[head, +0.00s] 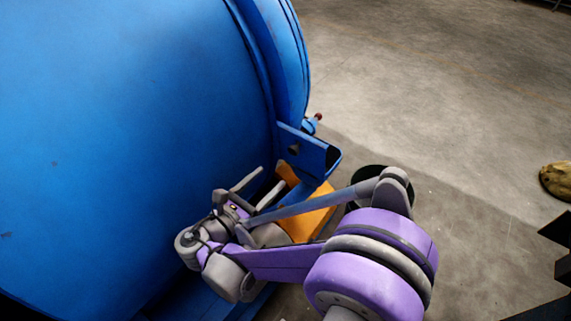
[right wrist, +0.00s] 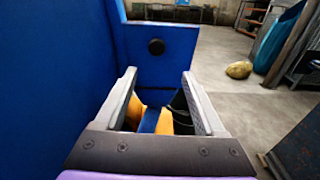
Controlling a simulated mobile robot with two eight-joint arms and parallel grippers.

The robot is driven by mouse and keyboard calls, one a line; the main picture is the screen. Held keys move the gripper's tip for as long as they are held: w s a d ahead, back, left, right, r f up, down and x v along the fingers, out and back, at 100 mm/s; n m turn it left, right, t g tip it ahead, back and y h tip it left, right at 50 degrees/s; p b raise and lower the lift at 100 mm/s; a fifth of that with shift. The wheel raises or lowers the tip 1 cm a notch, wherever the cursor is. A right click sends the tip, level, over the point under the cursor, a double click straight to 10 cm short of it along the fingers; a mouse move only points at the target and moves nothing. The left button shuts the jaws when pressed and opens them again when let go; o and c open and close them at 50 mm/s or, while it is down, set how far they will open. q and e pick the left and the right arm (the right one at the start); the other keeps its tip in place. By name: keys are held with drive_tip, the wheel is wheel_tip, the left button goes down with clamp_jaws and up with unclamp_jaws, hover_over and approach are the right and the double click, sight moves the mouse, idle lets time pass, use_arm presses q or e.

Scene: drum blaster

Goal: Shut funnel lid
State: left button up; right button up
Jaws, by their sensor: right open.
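The large blue drum machine (head: 120,130) fills the left of the head view. A blue plate with a dark round knob (head: 305,152) sticks out at its right edge. The same plate (right wrist: 180,70) stands straight ahead in the right wrist view, its black knob (right wrist: 156,47) above the fingertips. I cannot tell for sure whether this plate is the funnel lid. My right gripper (head: 270,178) is open and empty, low beside the drum and short of the plate. Its two fingers (right wrist: 158,80) are spread apart in the wrist view. My left gripper is not in view.
An orange part (head: 308,218) lies below the plate, partly behind my right arm. A dark round bin (head: 368,174) stands just beyond my arm. A yellowish lump (head: 556,181) lies on the floor at the right. Concrete floor (head: 430,90) is clear at the upper right.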

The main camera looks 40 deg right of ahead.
sight(292, 152)
drive_tip(key=shift+n+h, duration=0.3)
drive_tip(key=x, duration=0.6)
drive_tip(key=b+x, duration=0.1)
drive_tip(key=x, duration=0.3)
drive_tip(key=shift+w, duration=0.35)
clamp_jaws()
idle(0.8)
